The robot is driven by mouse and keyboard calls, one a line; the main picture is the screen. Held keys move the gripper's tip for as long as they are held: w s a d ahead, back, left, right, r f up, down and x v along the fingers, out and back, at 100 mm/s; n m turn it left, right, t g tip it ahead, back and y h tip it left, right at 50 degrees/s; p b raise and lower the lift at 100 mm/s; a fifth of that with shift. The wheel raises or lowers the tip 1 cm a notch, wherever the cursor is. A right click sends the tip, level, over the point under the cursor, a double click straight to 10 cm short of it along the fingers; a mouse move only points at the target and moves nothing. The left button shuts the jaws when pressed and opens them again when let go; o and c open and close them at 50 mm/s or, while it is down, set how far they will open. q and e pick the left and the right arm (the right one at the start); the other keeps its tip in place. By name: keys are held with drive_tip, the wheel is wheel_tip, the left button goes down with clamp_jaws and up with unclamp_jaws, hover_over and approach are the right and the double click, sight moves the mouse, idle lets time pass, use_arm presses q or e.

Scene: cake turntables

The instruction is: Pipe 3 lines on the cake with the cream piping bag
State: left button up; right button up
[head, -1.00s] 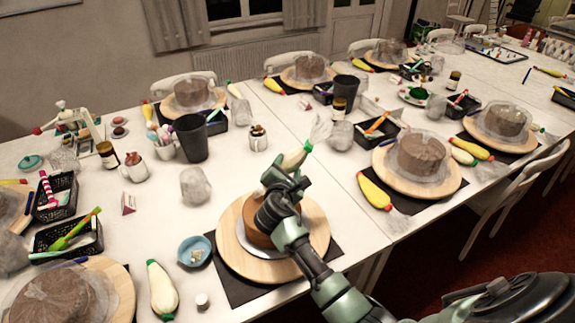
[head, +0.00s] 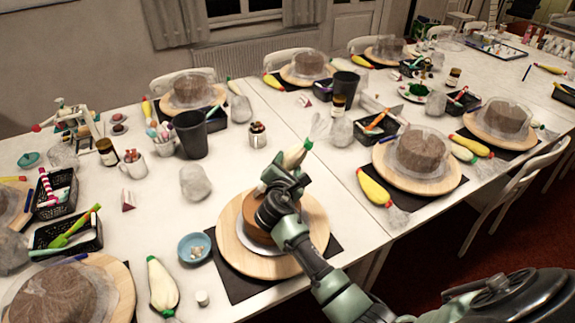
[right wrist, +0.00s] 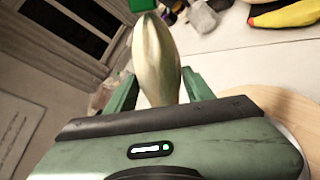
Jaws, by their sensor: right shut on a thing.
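My right gripper (head: 283,176) is shut on a cream piping bag (head: 294,157), held above the far side of the cake. The bag is off-white with a green end, and its clear plastic end points up. In the right wrist view the bag (right wrist: 158,58) stands between the two green fingers. The round brown cake (head: 259,226) sits on a white plate on a round wooden turntable (head: 233,250). My gripper and forearm hide much of the cake's top, so I cannot tell whether any cream is on it. My left gripper is not in view.
A blue bowl (head: 194,248) and another cream bag with a green tip (head: 162,285) lie left of the turntable. A yellow piping bag (head: 374,188) lies to the right. A black cup (head: 190,134) stands behind. Covered cakes on other turntables crowd the white table.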

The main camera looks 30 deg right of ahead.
drive_tip(key=s+d+p, duration=0.4)
drive_tip(key=d, duration=0.5)
drive_tip(key=shift+d+p, duration=0.3)
drive_tip(key=shift+d, duration=0.05)
idle(1.4)
drive_tip(key=o, duration=0.8)
drive_tip(key=shift+w, duration=0.1)
drive_tip(key=shift+c, duration=1.2)
drive_tip(key=shift+r, duration=0.15)
